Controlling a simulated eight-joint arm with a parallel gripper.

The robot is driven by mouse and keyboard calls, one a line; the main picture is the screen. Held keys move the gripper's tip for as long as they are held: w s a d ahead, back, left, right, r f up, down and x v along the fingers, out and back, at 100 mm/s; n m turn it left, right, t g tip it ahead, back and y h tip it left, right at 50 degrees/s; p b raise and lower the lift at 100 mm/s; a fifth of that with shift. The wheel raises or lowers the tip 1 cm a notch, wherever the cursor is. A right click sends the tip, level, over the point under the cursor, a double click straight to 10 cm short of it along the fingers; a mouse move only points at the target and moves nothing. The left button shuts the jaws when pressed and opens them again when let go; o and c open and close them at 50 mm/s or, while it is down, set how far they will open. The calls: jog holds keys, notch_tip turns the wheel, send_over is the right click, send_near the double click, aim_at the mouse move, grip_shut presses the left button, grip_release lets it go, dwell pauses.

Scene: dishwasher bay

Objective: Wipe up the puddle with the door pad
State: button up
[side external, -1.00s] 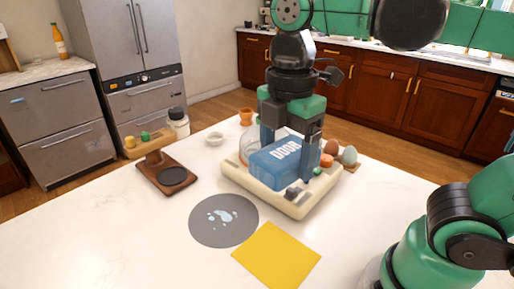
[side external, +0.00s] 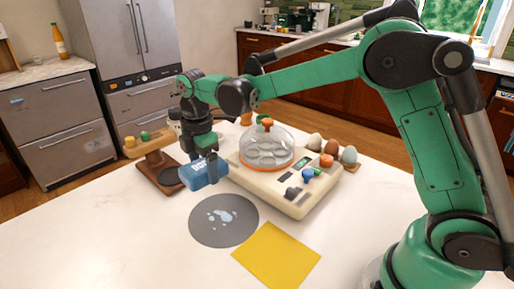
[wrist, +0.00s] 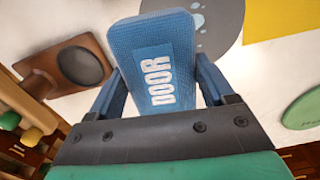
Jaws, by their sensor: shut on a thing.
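The blue door pad (side external: 204,173), marked "DOOR", is held between the fingers of my gripper (side external: 203,168), above the table. It also shows in the wrist view (wrist: 155,60) between the two blue fingers (wrist: 155,92), its lettering facing the camera. The puddle (side external: 222,215) is several pale blue drops on a round dark grey mat (side external: 205,236). My gripper is behind the mat in the side view, apart from the puddle. In the wrist view the pad hides part of the mat (wrist: 225,15), and some drops show at its edge.
A wooden stand (side external: 157,176) with a dark disc is close left of the pad. A cream egg cooker (side external: 297,205) with a clear dome is to the right, with eggs (side external: 331,146) behind. A yellow cloth (side external: 276,255) lies in front. The table's left front is clear.

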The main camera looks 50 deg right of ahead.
aim_at(209, 206)
jog(key=shift+w+f, duration=0.2)
jog(key=shift+f, duration=3.95)
jog(key=shift+s+f, duration=0.1)
jog(key=shift+s, duration=3.35)
jog(key=shift+w, duration=3.45)
jog(key=shift+s, duration=3.55)
jog(key=shift+w, duration=3.55)
jog(key=shift+r, duration=4.05)
